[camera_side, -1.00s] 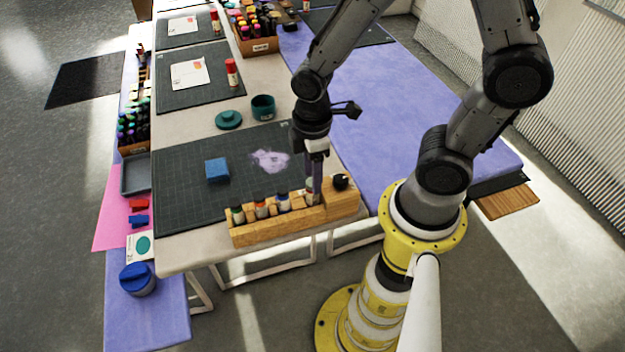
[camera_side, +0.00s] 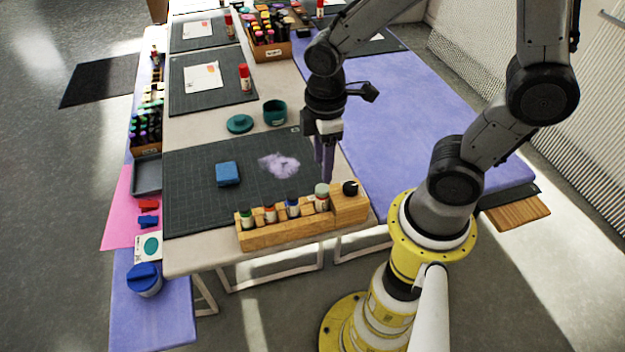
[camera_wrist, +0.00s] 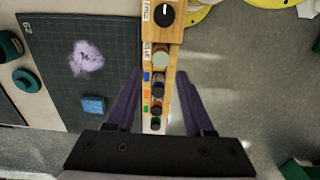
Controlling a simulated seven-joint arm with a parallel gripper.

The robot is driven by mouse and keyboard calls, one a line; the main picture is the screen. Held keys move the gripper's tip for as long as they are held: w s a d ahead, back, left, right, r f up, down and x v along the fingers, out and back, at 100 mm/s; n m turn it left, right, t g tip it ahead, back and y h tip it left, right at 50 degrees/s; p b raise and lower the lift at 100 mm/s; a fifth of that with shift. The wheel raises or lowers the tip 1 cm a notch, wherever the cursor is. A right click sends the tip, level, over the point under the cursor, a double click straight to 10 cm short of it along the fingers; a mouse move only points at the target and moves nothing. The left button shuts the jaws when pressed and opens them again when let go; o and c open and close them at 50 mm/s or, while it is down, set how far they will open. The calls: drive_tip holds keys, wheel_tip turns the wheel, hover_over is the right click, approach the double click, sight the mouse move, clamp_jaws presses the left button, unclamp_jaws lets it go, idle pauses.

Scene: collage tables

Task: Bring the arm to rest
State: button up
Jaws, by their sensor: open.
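My gripper (camera_side: 325,165) hangs pointing down, just above and behind the right end of a wooden rack (camera_side: 285,234). It is open and empty. In the wrist view its two purple fingers (camera_wrist: 161,88) stand apart on either side of the rack, which lies below with bottles in a row. The rack holds a grey-capped bottle (camera_side: 322,197) nearest my gripper, then bottles with blue, red and green marks to its left. A black knob (camera_side: 350,188) sits on the rack's right end.
A dark cutting mat (camera_side: 200,205) carries a blue block (camera_side: 228,174) and a pale purple smear (camera_side: 280,165). A teal cup (camera_side: 275,112) and teal lid (camera_side: 239,124) stand behind it. A purple-covered table (camera_side: 420,140) on the right is largely clear.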

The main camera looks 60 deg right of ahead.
drive_tip(key=s+d+r+m+t, duration=0.1)
drive_tip(key=s+r+m+t, duration=0.1)
drive_tip(key=r, duration=0.4)
drive_tip(key=s+d+r+m+t, duration=0.1)
drive_tip(key=s+r+m+t, duration=0.2)
drive_tip(key=r+m, duration=0.3)
drive_tip(key=shift+s+d+r+m+t, duration=0.2)
drive_tip(key=shift+s+r+m+t, duration=0.15)
drive_tip(key=shift+s+r, duration=0.45)
